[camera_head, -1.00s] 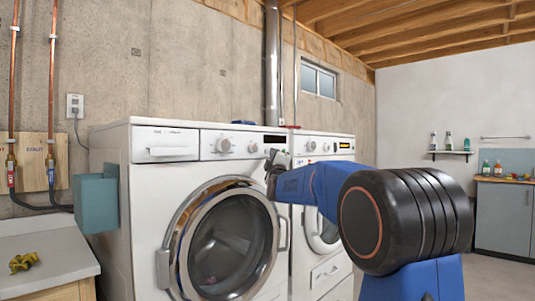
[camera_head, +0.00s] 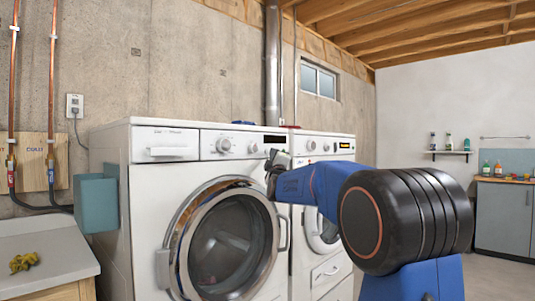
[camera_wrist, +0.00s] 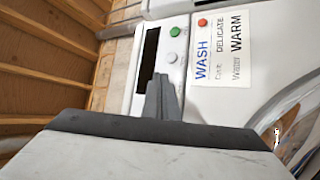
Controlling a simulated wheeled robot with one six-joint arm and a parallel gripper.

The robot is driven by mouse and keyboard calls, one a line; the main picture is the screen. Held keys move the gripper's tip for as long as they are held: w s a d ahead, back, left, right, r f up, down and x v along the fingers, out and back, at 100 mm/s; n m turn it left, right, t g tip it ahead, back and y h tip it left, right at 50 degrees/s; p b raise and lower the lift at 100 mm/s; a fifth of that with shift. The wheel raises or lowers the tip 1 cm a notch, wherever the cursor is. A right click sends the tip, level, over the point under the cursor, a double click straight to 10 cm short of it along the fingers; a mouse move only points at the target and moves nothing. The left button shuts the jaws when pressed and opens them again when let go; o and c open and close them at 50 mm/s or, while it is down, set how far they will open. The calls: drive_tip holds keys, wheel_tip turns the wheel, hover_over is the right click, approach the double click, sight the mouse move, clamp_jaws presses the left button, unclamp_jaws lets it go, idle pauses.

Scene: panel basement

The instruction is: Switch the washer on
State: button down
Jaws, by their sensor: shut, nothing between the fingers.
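The washer (camera_head: 145,215) is the white front-loader at the left, with its round glass door closed. Its control panel has a knob (camera_head: 223,145) and a dark display (camera_head: 276,141). In the wrist view, the panel shows turned on its side. The dark display (camera_wrist: 145,62) lies beside a green button (camera_wrist: 175,32), a red button (camera_wrist: 202,22) and a pale round button (camera_wrist: 171,57). My gripper (camera_head: 274,158) is in front of the panel's right end. Its shut, empty fingertips (camera_wrist: 162,84) are close to the pale button. I cannot tell whether they touch the panel.
A label (camera_wrist: 222,48) reads WASH, DELICATE, WARM. A second white machine (camera_head: 325,270) with a lit orange display stands to the right. A teal box (camera_head: 97,203) hangs on the washer's left side. A bench (camera_head: 50,255) holds a yellow item (camera_head: 24,262).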

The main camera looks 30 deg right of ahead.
drive_tip(key=shift+w, duration=0.15)
idle(0.4)
drive_tip(key=shift+w+a, duration=0.2)
drive_tip(key=shift+w, duration=0.05)
drive_tip(key=shift+w, duration=0.1)
idle(0.6)
drive_tip(key=shift+s+d, duration=0.2)
drive_tip(key=shift+s, duration=0.35)
drive_tip(key=shift+s+d, duration=0.35)
drive_tip(key=shift+s, duration=0.6)
drive_tip(key=shift+s+d, duration=0.3)
drive_tip(key=shift+s, duration=0.6)
drive_tip(key=shift+s+d, duration=0.35)
drive_tip(key=shift+s, duration=0.6)
